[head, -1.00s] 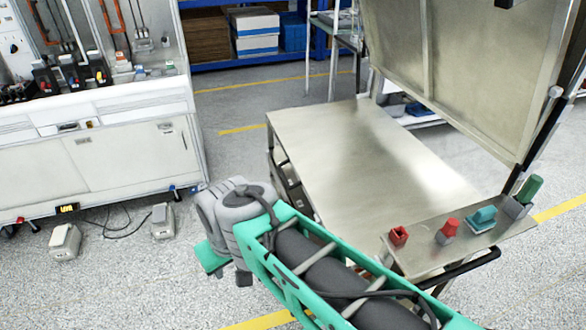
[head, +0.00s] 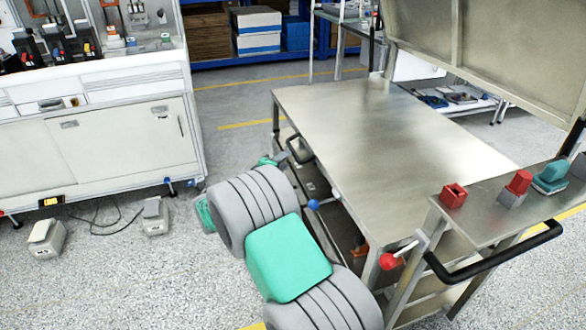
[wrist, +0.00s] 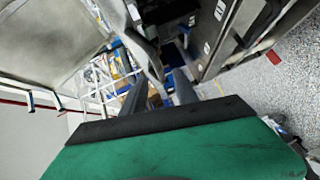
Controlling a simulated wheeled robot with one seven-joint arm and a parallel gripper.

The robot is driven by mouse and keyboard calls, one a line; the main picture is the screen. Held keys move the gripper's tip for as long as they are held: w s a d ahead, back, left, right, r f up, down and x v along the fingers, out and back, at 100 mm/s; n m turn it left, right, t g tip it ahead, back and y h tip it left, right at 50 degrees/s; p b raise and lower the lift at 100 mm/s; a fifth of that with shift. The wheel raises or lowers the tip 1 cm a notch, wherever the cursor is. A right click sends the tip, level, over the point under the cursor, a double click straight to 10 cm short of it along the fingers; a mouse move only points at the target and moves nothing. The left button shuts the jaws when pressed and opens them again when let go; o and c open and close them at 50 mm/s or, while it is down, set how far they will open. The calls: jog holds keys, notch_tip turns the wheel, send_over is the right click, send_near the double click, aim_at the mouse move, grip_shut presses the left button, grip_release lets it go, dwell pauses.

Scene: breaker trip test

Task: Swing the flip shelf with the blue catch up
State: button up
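A steel cart has a bare flat top (head: 390,140). A small blue ball knob (head: 313,205), likely the blue catch, shows at the cart's left side, below the top's edge. My arm covers much of that side, so I cannot make out the flip shelf's panel. In the head view my gripper is mostly hidden behind my arm links, left of the cart. In the wrist view my gripper (wrist: 160,92) has two grey fingers apart with background between them. It looks open and empty.
A red knob (head: 390,262) and a black push handle (head: 495,262) stick out at the cart's near end. A ledge there carries a red block (head: 453,195) and a teal part (head: 552,176). A large raised panel (head: 490,40) stands behind.

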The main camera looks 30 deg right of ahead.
aim_at(293, 149)
jog(key=x, duration=0.8)
jog(key=shift+r+b, duration=0.2)
jog(key=shift+b, duration=0.15)
jog(key=shift+c, duration=0.4)
grip_shut()
dwell(0.5)
